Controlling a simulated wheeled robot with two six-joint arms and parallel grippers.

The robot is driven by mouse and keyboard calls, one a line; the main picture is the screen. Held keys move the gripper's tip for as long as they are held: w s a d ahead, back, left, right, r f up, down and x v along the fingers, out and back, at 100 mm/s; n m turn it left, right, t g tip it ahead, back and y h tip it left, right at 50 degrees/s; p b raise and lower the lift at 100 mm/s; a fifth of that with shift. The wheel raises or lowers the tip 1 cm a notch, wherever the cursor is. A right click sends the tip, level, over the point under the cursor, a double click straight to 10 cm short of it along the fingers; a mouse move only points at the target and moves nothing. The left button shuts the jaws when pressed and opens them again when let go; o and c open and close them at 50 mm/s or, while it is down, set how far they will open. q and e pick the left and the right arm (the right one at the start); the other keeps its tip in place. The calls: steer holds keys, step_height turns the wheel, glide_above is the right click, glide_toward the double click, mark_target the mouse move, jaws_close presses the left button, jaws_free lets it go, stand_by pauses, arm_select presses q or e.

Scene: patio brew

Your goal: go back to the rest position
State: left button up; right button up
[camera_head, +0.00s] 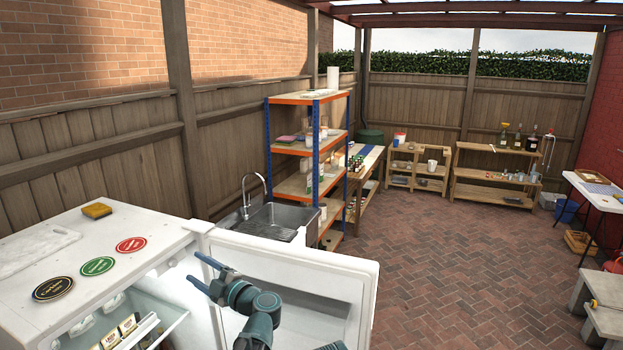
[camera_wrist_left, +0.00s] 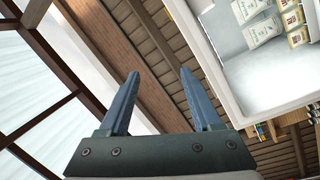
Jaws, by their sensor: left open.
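My left gripper (camera_head: 202,272) is in front of the open white fridge (camera_head: 150,238), between its body and its swung-out door (camera_head: 345,290). In the left wrist view its two blue fingers (camera_wrist_left: 158,95) are spread apart with nothing between them. That view is tilted, with the fridge interior and several packets (camera_wrist_left: 265,32) at its upper right. In the head view, cartons (camera_head: 120,330) stand on a fridge shelf. A bit of my right arm may show at the bottom edge; the right gripper is not in view.
Round coasters (camera_head: 97,266) and a yellow sponge (camera_head: 97,210) lie on the fridge top. A sink (camera_head: 275,222) and an orange-blue shelf rack (camera_head: 297,148) stand behind the door. The brick floor (camera_head: 460,270) to the right is largely clear. A white table (camera_head: 600,192) stands far right.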

arm_select(q)
steer(key=w+d+r+m+t+h, duration=0.3)
steer(key=w+d+m+t+h, duration=0.3)
steer(key=d+m+t+h, duration=0.4)
steer(key=s+d+f+m+g+h, duration=0.2)
steer(key=d+f+m+g+h, duration=0.3)
steer(key=d+f+m+h, duration=0.5)
steer(key=s+a+f+m+g, duration=0.1)
steer(key=s+f+m+g, duration=0.3)
steer(key=s+f+g, duration=0.45)
steer(key=s+a+f+g+y, duration=0.2)
steer(key=s+a+f+g, duration=0.15)
steer(key=s, duration=0.35)
steer(key=s+a+f+g+y, duration=0.2)
steer(key=s+a+f, duration=0.25)
steer(key=s, duration=0.25)
steer(key=s+d+f+m+b, duration=0.1)
steer(key=s+d+f+b, duration=0.1)
steer(key=f+b, duration=0.5)
steer(key=s+d+f+m+b, duration=0.1)
steer(key=s+d+f+b, duration=0.1)
steer(key=d+f+b, duration=0.3)
steer(key=s+d+f+m+g+y+b, duration=0.1)
steer(key=d+f+b, duration=0.3)
steer(key=f+b, duration=0.7)
steer(key=shift+s+d, duration=0.15)
steer(key=shift+s, duration=0.7)
steer(key=shift+f, duration=0.1)
